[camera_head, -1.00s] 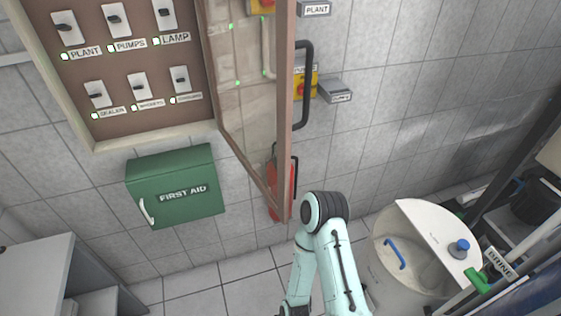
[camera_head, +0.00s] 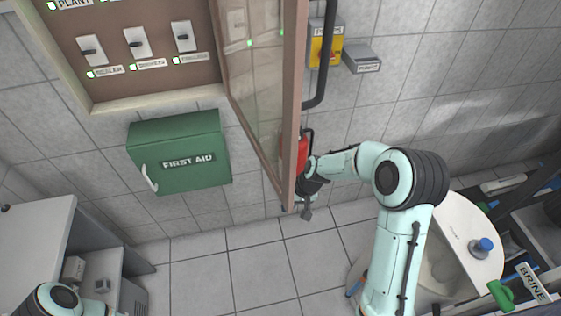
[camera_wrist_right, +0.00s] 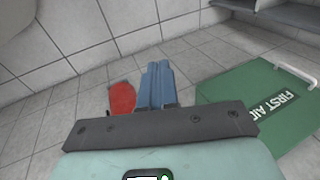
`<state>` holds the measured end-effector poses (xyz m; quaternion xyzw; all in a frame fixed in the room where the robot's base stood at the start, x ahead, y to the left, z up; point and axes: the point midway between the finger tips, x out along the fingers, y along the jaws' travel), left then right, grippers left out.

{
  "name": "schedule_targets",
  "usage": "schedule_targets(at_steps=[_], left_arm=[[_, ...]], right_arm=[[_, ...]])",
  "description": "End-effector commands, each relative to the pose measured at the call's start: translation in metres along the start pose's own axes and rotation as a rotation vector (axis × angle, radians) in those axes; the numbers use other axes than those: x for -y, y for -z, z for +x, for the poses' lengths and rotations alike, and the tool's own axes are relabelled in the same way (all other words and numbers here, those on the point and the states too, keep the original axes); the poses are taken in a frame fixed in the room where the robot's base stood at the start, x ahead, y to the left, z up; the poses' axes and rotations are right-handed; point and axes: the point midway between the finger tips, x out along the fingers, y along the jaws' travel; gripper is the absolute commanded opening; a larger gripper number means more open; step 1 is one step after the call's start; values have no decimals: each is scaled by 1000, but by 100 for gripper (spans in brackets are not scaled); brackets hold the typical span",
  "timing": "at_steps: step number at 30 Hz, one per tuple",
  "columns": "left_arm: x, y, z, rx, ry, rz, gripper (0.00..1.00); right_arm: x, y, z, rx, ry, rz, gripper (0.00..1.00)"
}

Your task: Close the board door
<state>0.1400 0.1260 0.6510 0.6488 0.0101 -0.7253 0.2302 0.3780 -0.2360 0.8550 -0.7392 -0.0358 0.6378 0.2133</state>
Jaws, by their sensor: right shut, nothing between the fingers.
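The board (camera_head: 150,78), a brown panel with switches and labels in a pale frame, is on the wall at upper left. Its door (camera_head: 293,110), a brown frame around a clear pane, stands open, swung out from the board's right side. My right wrist is at the right of the door's lower free corner in the head view; the gripper itself is largely hidden there. In the right wrist view my right gripper (camera_wrist_right: 160,85) shows its blue fingers together and empty. Whether it touches the door cannot be told. My left gripper is out of view.
A green first aid box (camera_head: 180,155) hangs below the board and also shows in the wrist view (camera_wrist_right: 265,105). A red object (camera_head: 300,150) is behind the door. A white tank (camera_head: 462,235) stands at right, a grey cabinet (camera_head: 35,235) at left. Floor between is clear.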

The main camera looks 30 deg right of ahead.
Motion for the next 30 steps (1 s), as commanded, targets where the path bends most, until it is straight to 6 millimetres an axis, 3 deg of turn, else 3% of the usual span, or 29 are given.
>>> schedule_targets(at_steps=[1,3,6,9,13,16,19,23,30], left_arm=[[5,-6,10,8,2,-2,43],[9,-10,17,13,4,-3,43],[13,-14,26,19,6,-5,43],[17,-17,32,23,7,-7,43],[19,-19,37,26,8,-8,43],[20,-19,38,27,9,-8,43],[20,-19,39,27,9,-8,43],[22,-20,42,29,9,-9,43],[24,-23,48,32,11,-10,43]], right_arm=[[5,22,-44,-49,20,-28,0],[17,38,-107,-89,57,-78,0],[37,40,-198,-141,107,-161,0],[54,23,-272,-181,144,-246,0],[67,-3,-332,-211,169,-326,0],[72,-14,-351,-217,178,-355,0],[74,-16,-350,-214,181,-362,0],[78,-13,-331,-212,180,-361,0],[88,-4,-280,-209,180,-360,0]])
